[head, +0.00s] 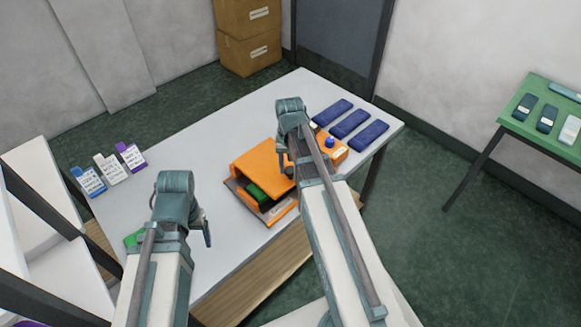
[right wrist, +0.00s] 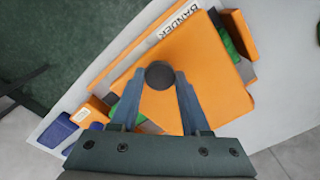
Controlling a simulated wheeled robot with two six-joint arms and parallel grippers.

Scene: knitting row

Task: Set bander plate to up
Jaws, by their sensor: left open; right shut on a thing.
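The orange bander (head: 250,165) stands on the grey table, and its label "BANDER" (right wrist: 180,25) shows in the right wrist view. Its flat orange plate (right wrist: 210,80) sits above the base, with a gap at the front in the head view. A green piece (head: 257,194) shows in that gap. My right gripper (head: 283,160) is over the plate and shut on a dark round knob (right wrist: 160,75). The plate's exact tilt is hard to tell. My left gripper (head: 207,232) is open and empty, left of the bander, over the table's near side.
An orange box with a blue button (head: 330,142) and several dark blue packs (head: 351,123) lie right of the bander. Labelled cards (head: 106,168) stand at the table's left. A green side table (head: 540,140) stands right.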

